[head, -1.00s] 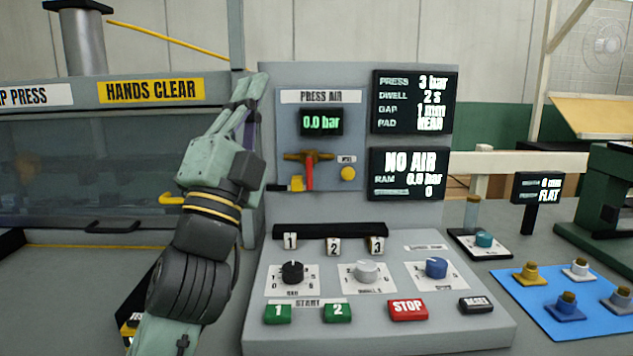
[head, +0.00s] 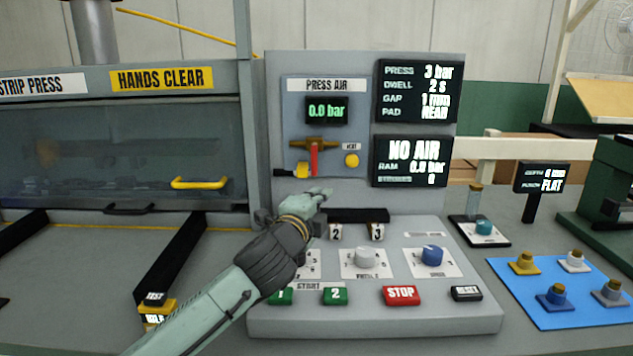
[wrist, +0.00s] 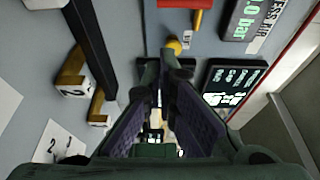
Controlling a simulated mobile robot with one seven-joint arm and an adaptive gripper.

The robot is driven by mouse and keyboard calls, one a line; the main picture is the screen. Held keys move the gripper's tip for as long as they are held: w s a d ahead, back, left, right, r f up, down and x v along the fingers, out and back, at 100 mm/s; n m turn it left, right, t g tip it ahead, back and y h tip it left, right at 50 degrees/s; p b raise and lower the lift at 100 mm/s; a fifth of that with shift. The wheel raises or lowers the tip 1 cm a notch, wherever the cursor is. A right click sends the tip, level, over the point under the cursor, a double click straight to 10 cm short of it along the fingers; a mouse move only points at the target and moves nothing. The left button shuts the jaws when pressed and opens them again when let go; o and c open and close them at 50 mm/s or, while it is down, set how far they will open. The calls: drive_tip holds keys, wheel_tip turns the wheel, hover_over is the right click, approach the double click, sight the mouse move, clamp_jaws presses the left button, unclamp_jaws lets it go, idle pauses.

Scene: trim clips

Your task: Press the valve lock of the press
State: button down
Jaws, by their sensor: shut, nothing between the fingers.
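The press air panel (head: 323,93) carries a brass valve with a red handle (head: 314,157) hanging down. A small yellow piece (head: 302,170), which looks like the valve lock, sits at the handle's lower left with a dark pin to its left. A yellow knob (head: 351,160) is to the right of the handle; it also shows in the wrist view (wrist: 173,45). My gripper (head: 322,193) is shut and empty, just below the panel's valve in the head view. In the wrist view the fingertips (wrist: 160,72) point toward the console. The lock is not clear there.
The sloped console (head: 374,318) below has knobs, green start buttons and a red stop button (head: 402,295); my arm hides its left part. A dark bar (head: 360,215) with numbered tags runs along its top. Screens (head: 411,160) stand right of the panel.

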sight(303, 170)
drive_tip(key=w+p, duration=0.5)
drive_tip(key=w, duration=0.4)
drive_tip(key=shift+w+a+p, duration=0.15)
drive_tip(key=shift+a+p, duration=0.2)
idle(0.3)
